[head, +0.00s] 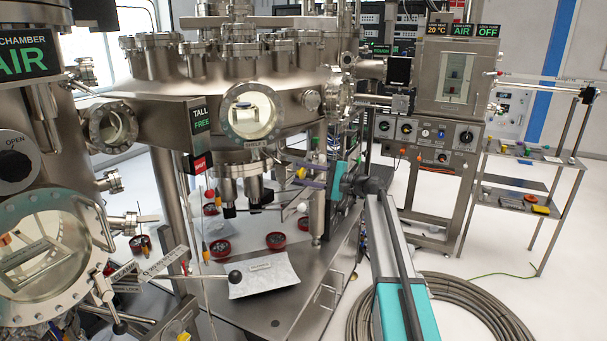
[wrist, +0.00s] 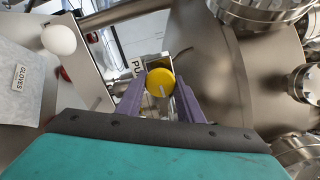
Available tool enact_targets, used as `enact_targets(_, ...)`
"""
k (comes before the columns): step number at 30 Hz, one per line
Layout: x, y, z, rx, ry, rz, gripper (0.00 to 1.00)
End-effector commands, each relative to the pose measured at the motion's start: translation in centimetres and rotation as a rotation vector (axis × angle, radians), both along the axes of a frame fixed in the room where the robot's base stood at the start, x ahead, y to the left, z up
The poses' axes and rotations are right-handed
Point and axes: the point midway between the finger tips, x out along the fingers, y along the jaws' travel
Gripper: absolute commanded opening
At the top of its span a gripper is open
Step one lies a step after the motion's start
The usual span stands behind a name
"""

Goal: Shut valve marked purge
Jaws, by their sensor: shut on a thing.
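The yellow round valve knob (wrist: 160,81) sits between the two purple fingers of my gripper (wrist: 158,95) in the wrist view. A pale bar or mark crosses its face. A white label (wrist: 138,66) beside it shows the letters "PU"; the rest is hidden. My gripper is shut on the knob, with one finger on each side. In the head view the yellow knob (head: 301,172) is small, under the round steel chamber, with my gripper (head: 297,174) around it. I cannot tell how far the valve is turned.
The steel chamber (head: 180,128) with flanged ports stands close above and beside the knob. A white ball (wrist: 59,40) and a packet labelled gloves (wrist: 18,85) lie near. Several red handwheels (head: 275,240) are below. Coiled hose (head: 470,325) lies on the floor at right.

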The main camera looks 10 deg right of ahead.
Motion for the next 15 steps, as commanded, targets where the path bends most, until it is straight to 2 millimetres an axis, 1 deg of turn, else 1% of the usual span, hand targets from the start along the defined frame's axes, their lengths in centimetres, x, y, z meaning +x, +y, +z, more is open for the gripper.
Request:
enact_targets(6,0.07,-0.15,0.03,0.026,0.034,-0.004,0.11)
enact_targets(15,0.08,-0.13,0.03,0.029,0.037,-0.004,0.11)
